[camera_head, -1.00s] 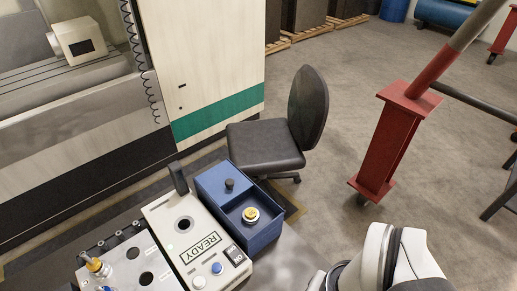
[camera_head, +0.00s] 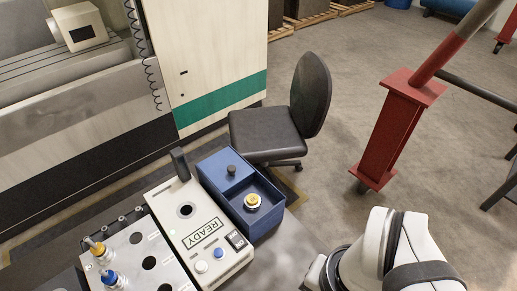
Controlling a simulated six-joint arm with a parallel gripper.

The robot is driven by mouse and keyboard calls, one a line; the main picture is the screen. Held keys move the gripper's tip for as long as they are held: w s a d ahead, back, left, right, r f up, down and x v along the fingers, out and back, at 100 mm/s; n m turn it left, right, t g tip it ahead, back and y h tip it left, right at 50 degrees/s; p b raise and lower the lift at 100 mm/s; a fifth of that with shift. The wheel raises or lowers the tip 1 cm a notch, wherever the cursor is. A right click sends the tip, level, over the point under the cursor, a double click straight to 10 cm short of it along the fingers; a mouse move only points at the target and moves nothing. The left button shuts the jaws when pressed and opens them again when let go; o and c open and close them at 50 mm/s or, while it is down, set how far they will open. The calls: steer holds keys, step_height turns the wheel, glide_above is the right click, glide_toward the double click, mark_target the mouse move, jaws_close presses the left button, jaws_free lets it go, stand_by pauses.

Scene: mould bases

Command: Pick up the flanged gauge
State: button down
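A small brass-coloured round piece with a paler ring-like flange (camera_head: 252,202) sits in the open compartment of a blue box (camera_head: 268,222); it may be the flanged gauge, but it is too small to be sure. A dark knob (camera_head: 231,170) stands on the box's covered part, behind that compartment. Two fittings, one yellow-topped (camera_head: 97,247) and one blue-topped (camera_head: 108,277), stand in a metal plate (camera_head: 133,240) at the lower left. My white arm shows at the lower right, right of the box and apart from it. My gripper is out of view.
A pale panel marked READY (camera_head: 218,258), with a round hole, buttons and a dark upright handle, stands between plate and box. A black chair (camera_head: 268,130) is behind the box. A red steel post (camera_head: 385,150) stands at the right. A machine cabinet fills the back left.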

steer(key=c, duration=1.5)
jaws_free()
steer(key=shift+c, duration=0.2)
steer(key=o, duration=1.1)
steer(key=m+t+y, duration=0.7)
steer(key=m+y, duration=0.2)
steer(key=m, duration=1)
glide_toward(255, 200)
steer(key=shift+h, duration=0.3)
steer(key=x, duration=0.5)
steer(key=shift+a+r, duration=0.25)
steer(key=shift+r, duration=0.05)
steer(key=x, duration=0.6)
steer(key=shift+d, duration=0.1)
